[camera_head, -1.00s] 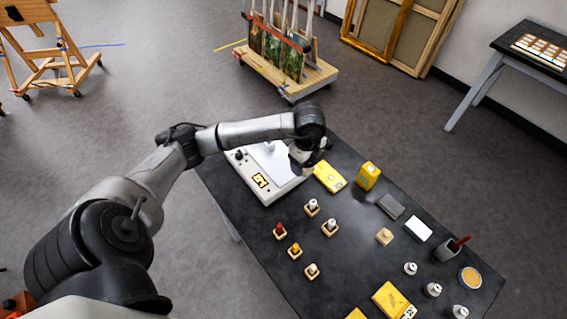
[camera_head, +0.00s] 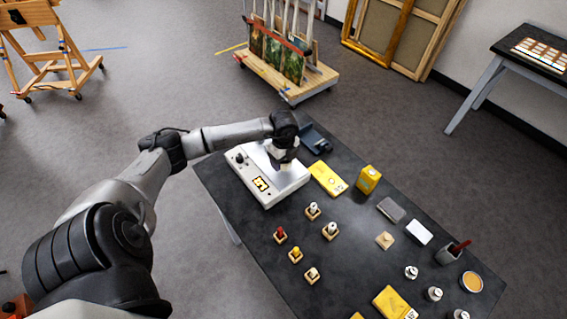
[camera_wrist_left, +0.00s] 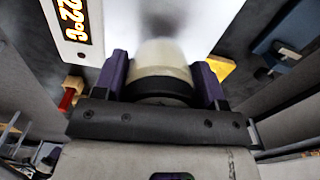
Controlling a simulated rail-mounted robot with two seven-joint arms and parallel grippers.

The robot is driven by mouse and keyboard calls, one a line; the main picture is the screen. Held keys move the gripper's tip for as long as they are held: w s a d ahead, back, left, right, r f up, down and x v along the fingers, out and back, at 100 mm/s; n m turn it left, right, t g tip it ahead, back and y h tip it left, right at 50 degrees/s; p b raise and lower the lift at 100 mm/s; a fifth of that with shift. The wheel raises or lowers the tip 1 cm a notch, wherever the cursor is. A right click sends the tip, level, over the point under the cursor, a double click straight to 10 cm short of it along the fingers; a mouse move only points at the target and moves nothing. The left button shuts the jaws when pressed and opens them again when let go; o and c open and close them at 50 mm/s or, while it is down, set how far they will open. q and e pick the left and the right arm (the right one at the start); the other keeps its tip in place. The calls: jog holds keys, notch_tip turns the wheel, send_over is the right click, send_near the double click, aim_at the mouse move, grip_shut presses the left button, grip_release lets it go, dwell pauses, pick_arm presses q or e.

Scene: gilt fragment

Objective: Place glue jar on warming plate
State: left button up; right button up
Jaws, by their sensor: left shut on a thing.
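The warming plate (camera_head: 283,186) is a white box with a knob and an orange-lit display, at the far left end of the black table. It also shows in the left wrist view (camera_wrist_left: 205,22), with its digits lit. My left gripper (camera_head: 283,160) is over the plate's top, pointing down. In the left wrist view its purple-sided fingers (camera_wrist_left: 163,88) are shut on the glue jar (camera_wrist_left: 163,58), a cream jar with a black band. A blurred shadow lies on the plate beside the jar. I cannot tell whether the jar touches the plate. My right gripper is not in view.
A yellow box (camera_head: 328,179) lies just right of the plate, with an upright yellow container (camera_head: 368,180) beyond it. A dark blue object (camera_head: 315,139) sits behind the plate. Several small bottles in wooden holders (camera_head: 330,231) stand in front.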

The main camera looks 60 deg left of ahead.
pick_arm(q)
jog(key=shift+f, duration=1.15)
jog(key=shift+f, duration=0.1)
jog(key=shift+f, duration=0.1)
jog(key=o, duration=1)
notch_tip(320, 180, up, 12)
jog(key=shift+r, duration=0.2)
